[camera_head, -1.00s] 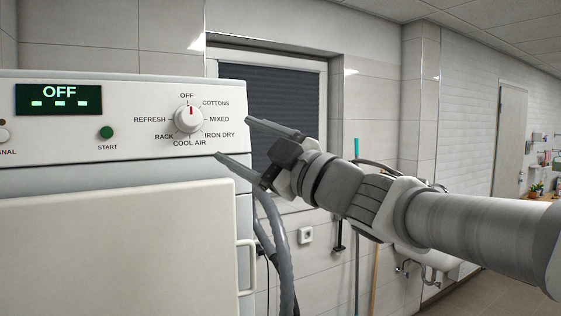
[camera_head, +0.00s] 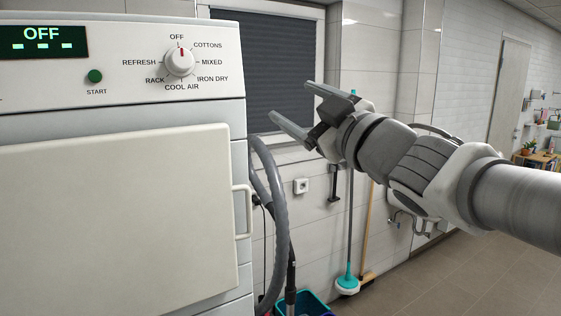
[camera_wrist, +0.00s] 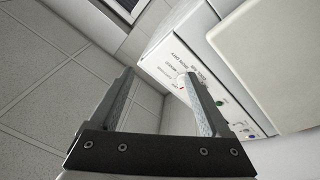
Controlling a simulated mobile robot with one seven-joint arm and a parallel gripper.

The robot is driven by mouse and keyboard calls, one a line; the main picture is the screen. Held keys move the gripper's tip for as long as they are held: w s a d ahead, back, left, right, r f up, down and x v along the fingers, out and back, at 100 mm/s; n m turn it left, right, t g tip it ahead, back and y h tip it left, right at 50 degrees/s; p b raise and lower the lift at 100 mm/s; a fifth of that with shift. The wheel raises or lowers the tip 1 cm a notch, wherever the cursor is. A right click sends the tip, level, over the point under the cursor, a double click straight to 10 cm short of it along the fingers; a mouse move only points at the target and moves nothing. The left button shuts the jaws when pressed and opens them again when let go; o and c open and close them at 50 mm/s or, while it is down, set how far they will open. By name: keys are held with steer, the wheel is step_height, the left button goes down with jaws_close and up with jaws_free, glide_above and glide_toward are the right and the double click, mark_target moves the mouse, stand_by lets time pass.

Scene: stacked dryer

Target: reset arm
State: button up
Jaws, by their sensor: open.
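My gripper (camera_head: 289,104) is open and empty, raised in the air to the right of the dryer (camera_head: 110,215), clear of it in the head view. Its two fingers point left toward the dryer's side. In the wrist view the spread fingers (camera_wrist: 160,85) show with nothing between them but part of the dryer (camera_wrist: 170,52) and its knob beyond. The program knob (camera_head: 180,62) has its red mark pointing up at OFF, and the display (camera_head: 42,41) reads OFF.
A grey hose (camera_head: 275,200) hangs beside the dryer's door handle (camera_head: 242,212). A teal-ended mop (camera_head: 347,284) and a wooden stick (camera_head: 367,235) lean by the tiled wall. A teal bucket (camera_head: 305,303) stands on the floor. The floor at right is open.

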steer(key=s+d+f+m+g+h, duration=0.4)
steer(key=d+f+m+h, duration=0.7)
steer(key=f, duration=0.4)
steer(key=s+f+m+g, duration=0.2)
steer(key=s+f+g, duration=0.5)
steer(key=s+f, duration=0.8)
steer(key=shift+s+d+f+m+g, duration=0.15)
steer(key=shift+s+f+m+g, duration=0.15)
steer(key=shift+m+g, duration=0.1)
steer(key=c, duration=0.5)
steer(key=shift+a, duration=0.25)
